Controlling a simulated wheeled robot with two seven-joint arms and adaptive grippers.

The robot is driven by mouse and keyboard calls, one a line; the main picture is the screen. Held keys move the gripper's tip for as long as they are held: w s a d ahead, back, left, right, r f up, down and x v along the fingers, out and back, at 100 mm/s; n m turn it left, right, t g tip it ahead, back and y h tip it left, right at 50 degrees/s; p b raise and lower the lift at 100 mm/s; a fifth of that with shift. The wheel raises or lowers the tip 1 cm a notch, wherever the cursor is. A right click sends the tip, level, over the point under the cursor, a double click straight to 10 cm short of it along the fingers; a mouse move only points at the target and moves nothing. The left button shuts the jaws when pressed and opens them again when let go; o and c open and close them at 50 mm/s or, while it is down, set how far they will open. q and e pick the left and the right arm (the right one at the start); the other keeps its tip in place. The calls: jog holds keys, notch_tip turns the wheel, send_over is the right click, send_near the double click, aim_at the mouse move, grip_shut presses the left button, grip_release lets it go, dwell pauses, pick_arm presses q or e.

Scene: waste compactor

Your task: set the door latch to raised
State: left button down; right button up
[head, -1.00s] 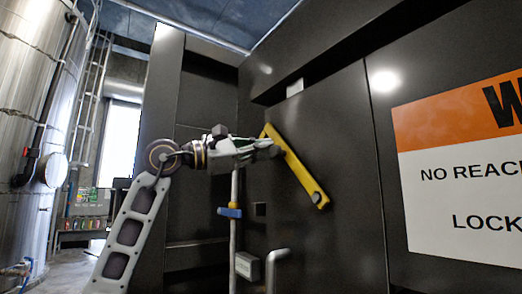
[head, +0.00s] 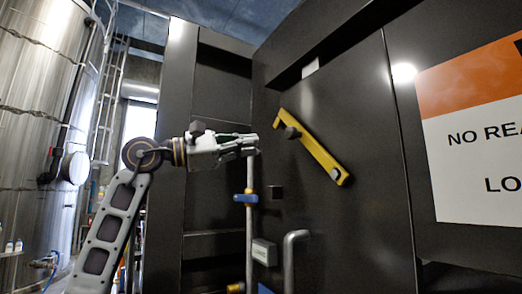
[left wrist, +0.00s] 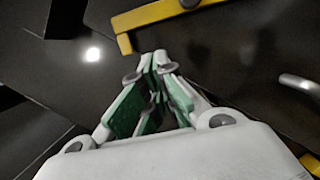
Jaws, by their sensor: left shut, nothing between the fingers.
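The door latch is a yellow bar (head: 312,148) on the dark door. It slants from upper left down to a pale round pivot at its lower right end, and a dark knob (head: 291,132) sits near its upper end. My left gripper (head: 257,145) is shut and empty, just left of the latch's upper end and apart from it in the head view. In the left wrist view, the closed fingertips (left wrist: 154,58) lie just below the yellow bar (left wrist: 165,14) and its bent end; whether they touch is hard to tell. My right gripper is not in view.
A grey door handle (head: 294,255) stands below the latch. A vertical pipe with a blue clamp (head: 245,198) and a small grey box (head: 264,252) are beneath my left gripper. A warning sign (head: 475,140) is on the right; a steel tank (head: 40,90) stands at the left.

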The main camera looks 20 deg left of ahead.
pick_arm(q)
jog(key=v, duration=0.3)
jog(key=shift+a+f+b, duration=0.1)
jog(key=shift+a+b, duration=0.15)
jog(key=shift+b, duration=0.15)
